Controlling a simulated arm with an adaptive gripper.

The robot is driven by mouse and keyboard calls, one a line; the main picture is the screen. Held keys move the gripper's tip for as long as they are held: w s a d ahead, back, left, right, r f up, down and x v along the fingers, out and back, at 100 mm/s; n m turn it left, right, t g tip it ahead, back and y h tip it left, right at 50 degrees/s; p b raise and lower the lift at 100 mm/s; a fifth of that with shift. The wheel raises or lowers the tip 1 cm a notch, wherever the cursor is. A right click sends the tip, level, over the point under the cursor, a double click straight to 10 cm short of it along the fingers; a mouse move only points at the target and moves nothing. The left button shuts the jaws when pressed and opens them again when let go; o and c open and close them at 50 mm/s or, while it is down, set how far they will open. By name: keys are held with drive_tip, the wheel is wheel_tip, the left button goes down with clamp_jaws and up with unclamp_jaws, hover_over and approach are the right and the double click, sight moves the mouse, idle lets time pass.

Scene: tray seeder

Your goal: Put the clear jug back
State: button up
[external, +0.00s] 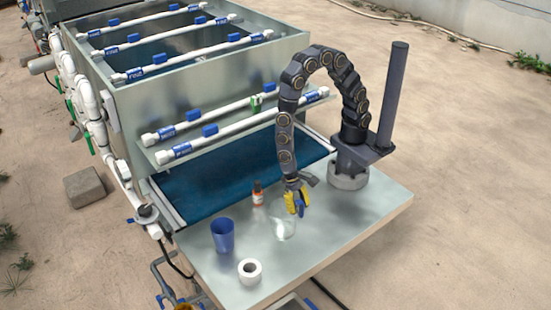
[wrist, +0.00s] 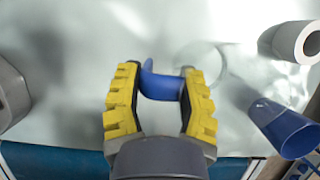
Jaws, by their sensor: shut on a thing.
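The clear jug (external: 283,227) is see-through and stands out only faintly against the pale metal table (external: 333,241) in the external view. In the wrist view its round outline (wrist: 207,60) shows faintly just right of the fingers. My gripper (external: 297,204), with yellow finger pads, is at the jug's upper right side. In the wrist view the fingers (wrist: 160,82) are closed around a blue curved piece (wrist: 161,86), which looks like the jug's handle. The jug looks upright. I cannot tell whether its bottom touches the table.
A blue cup (external: 222,237) stands left of the jug, with a white roll (external: 250,270) nearer the front edge. A small bottle with an orange label (external: 258,194) stands behind, near the blue belt (external: 215,188). The table's right front is clear.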

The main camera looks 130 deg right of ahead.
drive_tip(key=shift+f, duration=1.25)
drive_tip(key=o, duration=1)
drive_tip(key=shift+f, duration=0.15)
